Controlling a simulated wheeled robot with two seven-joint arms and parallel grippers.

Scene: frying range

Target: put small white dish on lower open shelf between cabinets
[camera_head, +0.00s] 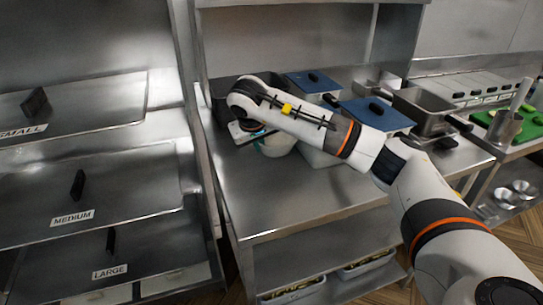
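My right arm reaches from the lower right across the steel table, and its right gripper (245,131) is at the table's back left, mostly hidden by my own wrist. Its fingers do not show clearly, so I cannot tell whether it is open or shut. A rounded white item (279,145) shows just beside and behind the wrist; I cannot tell if it is the small white dish. The lower open shelf (330,284) shows under the table. My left gripper is not in view.
White bins (366,266) stand on the lower shelf. Blue-lidded containers (375,114) and a steel pan (428,112) stand at the table's back. Sloped lids marked small, medium (105,195) and large are on the left. The table's front (300,205) is clear.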

